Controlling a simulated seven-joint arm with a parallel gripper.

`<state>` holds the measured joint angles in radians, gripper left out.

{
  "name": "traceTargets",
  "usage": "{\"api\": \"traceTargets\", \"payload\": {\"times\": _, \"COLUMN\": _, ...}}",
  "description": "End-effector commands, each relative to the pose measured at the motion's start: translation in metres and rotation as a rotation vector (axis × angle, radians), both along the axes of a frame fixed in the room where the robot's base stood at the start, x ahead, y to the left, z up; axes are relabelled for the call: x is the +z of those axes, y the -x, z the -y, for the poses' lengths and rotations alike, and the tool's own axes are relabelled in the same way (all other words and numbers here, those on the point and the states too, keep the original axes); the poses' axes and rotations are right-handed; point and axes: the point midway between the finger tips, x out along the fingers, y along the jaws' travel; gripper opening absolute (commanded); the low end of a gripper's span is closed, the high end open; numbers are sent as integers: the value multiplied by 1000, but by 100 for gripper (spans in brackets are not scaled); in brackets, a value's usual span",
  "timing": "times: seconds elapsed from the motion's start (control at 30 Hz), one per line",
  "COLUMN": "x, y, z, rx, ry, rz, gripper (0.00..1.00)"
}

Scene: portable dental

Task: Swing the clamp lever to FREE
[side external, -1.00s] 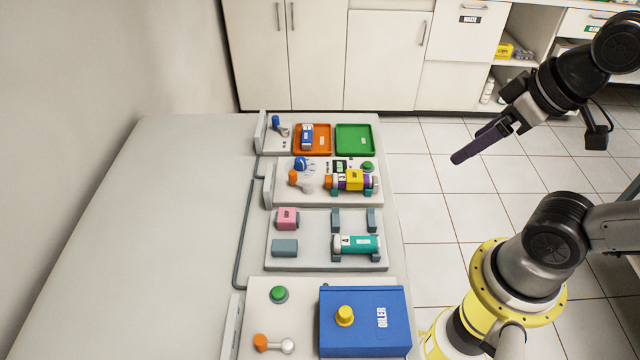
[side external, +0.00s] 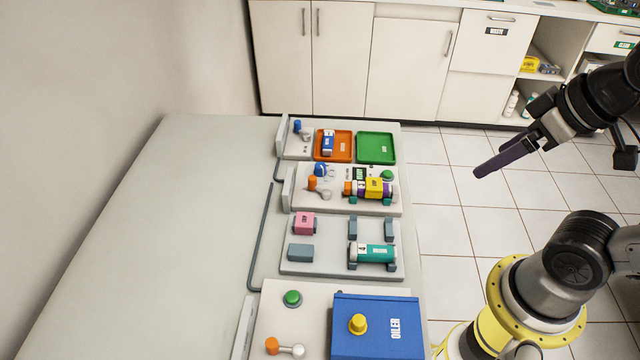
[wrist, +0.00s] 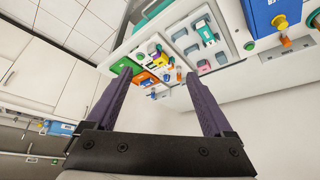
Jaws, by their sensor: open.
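Two orange-tipped levers show in the side view, and I cannot read which one is the clamp lever. One lever (side external: 313,183) is on the second panel from the back, beside a blue knob and left of a yellow, purple and orange cylinder (side external: 374,188). The other lever (side external: 272,345) lies on the front panel, left of the blue OILER box; it also shows in the wrist view (wrist: 286,42). No FREE mark is legible. My gripper (side external: 480,172) is in the air right of the bench, far from both levers. In the wrist view its purple fingers (wrist: 157,76) are apart and empty.
The blue OILER box (side external: 378,325) with a yellow knob stands at the front. A teal cylinder (side external: 376,253) rests in a cradle on the third panel. Orange (side external: 344,152) and green (side external: 376,147) trays are at the back. The bench's left side (side external: 190,220) is clear.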

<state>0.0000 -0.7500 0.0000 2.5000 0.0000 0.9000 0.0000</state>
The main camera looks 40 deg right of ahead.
Motion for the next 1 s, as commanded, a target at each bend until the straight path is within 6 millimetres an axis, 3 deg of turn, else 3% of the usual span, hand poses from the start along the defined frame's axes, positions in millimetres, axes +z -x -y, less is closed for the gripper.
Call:
{"api": "traceTargets", "payload": {"times": 0.07, "x": 0, "y": 0, "z": 0, "rx": 0, "ry": 0, "rz": 0, "gripper": 83}}
{"api": "traceTargets", "payload": {"times": 0.2, "x": 0, "y": 1, "z": 0, "rx": -30, "ry": -16, "rz": -4, "gripper": 57}}
{"api": "traceTargets", "payload": {"times": 0.27, "x": 1, "y": 2, "z": 0, "rx": -67, "ry": -36, "rz": -8, "gripper": 55}}
{"api": "traceTargets", "payload": {"times": 0.37, "x": 25, "y": -9, "z": 0, "rx": -151, "ry": -83, "rz": 22, "gripper": 55}}
{"api": "traceTargets", "payload": {"times": 0.5, "x": 54, "y": -38, "z": -2, "rx": -252, "ry": -142, "rz": 7, "gripper": 55}}
{"api": "traceTargets", "payload": {"times": 0.7, "x": 81, "y": -92, "z": -9, "rx": -362, "ry": -201, "rz": -45, "gripper": 55}}
{"api": "traceTargets", "payload": {"times": 0.87, "x": 88, "y": -150, "z": -20, "rx": -446, "ry": -234, "rz": -112, "gripper": 55}}
{"api": "traceTargets", "payload": {"times": 1.0, "x": 79, "y": -201, "z": -33, "rx": -508, "ry": -247, "rz": -177, "gripper": 55}}
